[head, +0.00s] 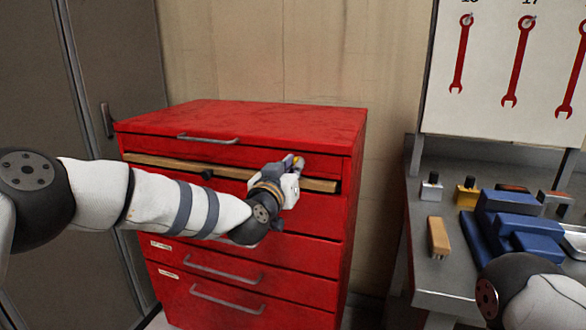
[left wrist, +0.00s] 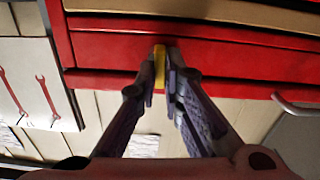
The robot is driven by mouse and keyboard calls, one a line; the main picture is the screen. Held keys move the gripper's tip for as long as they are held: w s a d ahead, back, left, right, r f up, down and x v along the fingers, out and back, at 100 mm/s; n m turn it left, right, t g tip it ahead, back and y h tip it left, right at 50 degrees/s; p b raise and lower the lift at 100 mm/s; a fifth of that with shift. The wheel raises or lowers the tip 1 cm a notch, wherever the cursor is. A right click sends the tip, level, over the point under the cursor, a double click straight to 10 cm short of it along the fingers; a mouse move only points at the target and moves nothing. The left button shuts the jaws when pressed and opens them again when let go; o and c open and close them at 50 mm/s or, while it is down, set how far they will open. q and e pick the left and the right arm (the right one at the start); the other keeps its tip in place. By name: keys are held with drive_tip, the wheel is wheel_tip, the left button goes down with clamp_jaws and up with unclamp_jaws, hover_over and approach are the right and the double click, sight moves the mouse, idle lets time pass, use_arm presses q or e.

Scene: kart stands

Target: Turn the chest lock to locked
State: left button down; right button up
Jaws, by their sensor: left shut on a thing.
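The red tool chest (head: 240,118) stands against the wall in the middle of the head view. Its lock shows as a small yellow piece (head: 298,162) at the upper right of the chest front. My left gripper (head: 293,163) is at that piece, with the arm reaching across the chest front. In the left wrist view my left gripper (left wrist: 166,70) has its two fingers close together, shut on the yellow lock piece (left wrist: 159,67) against the red front. The fingers partly hide the lock, so I cannot tell which way it is turned. My right gripper is out of view.
A workbench (head: 425,270) at the right holds blue parts (head: 510,215) and a wooden-handled item (head: 437,236). A panel with red wrenches (head: 518,62) hangs above. A grey cabinet (head: 115,50) stands at the left.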

use_arm(q)
drive_tip(key=shift+a+f+n+b, duration=0.15)
drive_tip(key=shift+n+b, duration=0.7)
drive_tip(key=shift+n, duration=3.45)
drive_tip(key=shift+f+n+b, duration=0.15)
drive_tip(key=shift+n+b, duration=0.65)
drive_tip(key=shift+n, duration=3.5)
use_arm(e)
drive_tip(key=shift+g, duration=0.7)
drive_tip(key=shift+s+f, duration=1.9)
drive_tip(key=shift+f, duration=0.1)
use_arm(q)
drive_tip(key=c, duration=1.7)
unclamp_jaws()
drive_tip(key=shift+r, duration=0.1)
drive_tip(key=v, duration=1.2)
